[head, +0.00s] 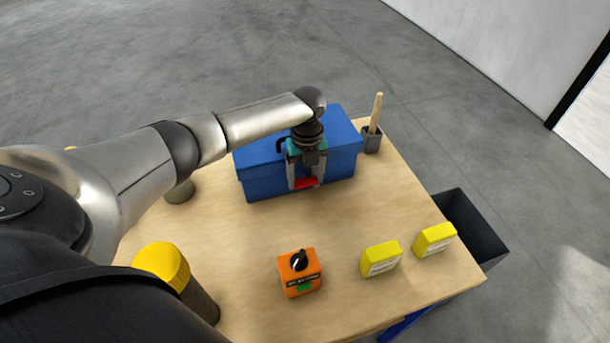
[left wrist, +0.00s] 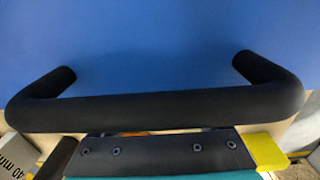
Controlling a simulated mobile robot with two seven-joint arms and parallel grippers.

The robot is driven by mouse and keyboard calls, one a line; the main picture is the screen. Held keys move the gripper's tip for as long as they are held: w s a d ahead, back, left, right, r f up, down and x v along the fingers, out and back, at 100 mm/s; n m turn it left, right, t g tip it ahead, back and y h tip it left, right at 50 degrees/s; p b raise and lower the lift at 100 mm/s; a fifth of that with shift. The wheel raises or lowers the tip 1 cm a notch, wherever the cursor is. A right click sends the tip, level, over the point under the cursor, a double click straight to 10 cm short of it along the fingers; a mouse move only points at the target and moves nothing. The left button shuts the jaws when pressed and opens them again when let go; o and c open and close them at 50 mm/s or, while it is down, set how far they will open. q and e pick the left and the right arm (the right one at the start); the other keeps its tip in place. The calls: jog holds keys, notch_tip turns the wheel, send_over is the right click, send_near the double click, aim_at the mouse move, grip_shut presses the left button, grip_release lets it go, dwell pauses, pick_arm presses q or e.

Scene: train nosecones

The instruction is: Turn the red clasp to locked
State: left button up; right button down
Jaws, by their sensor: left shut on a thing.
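The red clasp (head: 306,183) is on the front of the blue box (head: 262,180), near the middle. My left gripper (head: 306,181) is shut on the clasp, with one finger on either side of it. The clasp lies about level in the head view. The fingers hide its ends, and I cannot read any lock marking. In the left wrist view a black bar handle (left wrist: 160,112) crosses in front of a blue surface (left wrist: 150,40); neither the clasp nor the fingertips can be made out there. My right gripper is not in view.
A dark bin (head: 475,222) stands beyond the right edge.

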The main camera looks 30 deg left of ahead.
aim_at(307, 181)
pick_arm(q)
jog(key=o, duration=1.3)
notch_tip(307, 181, up, 15)
jog(key=p, duration=0.1)
jog(key=shift+r, duration=0.15)
jog(key=shift+d, duration=0.15)
